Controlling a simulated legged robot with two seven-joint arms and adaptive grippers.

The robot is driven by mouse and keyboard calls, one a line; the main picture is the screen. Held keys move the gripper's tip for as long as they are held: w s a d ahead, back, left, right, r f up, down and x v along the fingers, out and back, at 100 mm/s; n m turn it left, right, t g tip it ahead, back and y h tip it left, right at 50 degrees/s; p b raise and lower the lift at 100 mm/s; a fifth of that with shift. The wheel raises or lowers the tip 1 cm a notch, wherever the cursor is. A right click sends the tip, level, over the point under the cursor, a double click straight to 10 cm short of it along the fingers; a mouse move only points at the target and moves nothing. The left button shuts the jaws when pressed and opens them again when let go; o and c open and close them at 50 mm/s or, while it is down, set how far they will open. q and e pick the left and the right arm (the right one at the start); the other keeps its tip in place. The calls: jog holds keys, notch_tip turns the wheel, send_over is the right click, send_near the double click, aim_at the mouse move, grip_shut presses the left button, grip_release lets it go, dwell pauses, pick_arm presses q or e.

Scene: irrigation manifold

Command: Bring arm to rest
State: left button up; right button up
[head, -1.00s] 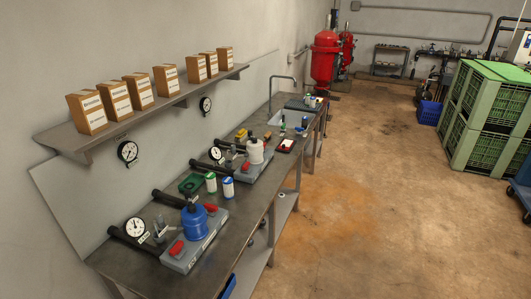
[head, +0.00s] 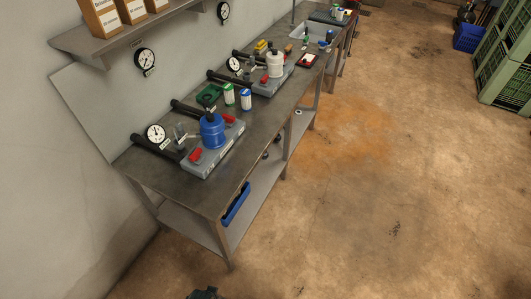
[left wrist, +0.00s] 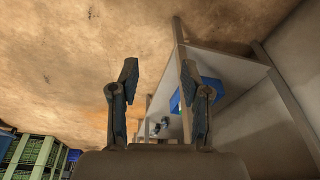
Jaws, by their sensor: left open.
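My left gripper (left wrist: 160,75) shows in the left wrist view with its two dark fingers apart and nothing between them. It is in front of the bench's legs and lower shelf, with floor around it. A small dark part at the bottom edge of the head view may be a gripper tip; I cannot tell which. My right gripper is not clearly seen in either view. The metal workbench (head: 136,164) runs from the lower left to the top in the head view.
On the bench are a blue canister (head: 213,133), a white canister (head: 275,66), a gauge (head: 155,133) and a green tray (head: 208,92). A blue bin (head: 236,204) is on the lower shelf (head: 190,220). Green crates (head: 508,75) stand at right. The floor (head: 370,210) right of the bench is clear.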

pick_arm(q)
jog(key=s+f, duration=0.4)
jog(key=f, duration=0.3)
jog(key=s+a+f, duration=0.1)
jog(key=s+f, duration=0.3)
jog(key=f, duration=0.4)
jog(key=s+f+g, duration=0.1)
jog(key=s+f, duration=0.3)
jog(key=f, duration=0.3)
jog(key=shift+a+f, duration=0.25)
jog(key=shift+f, duration=0.15)
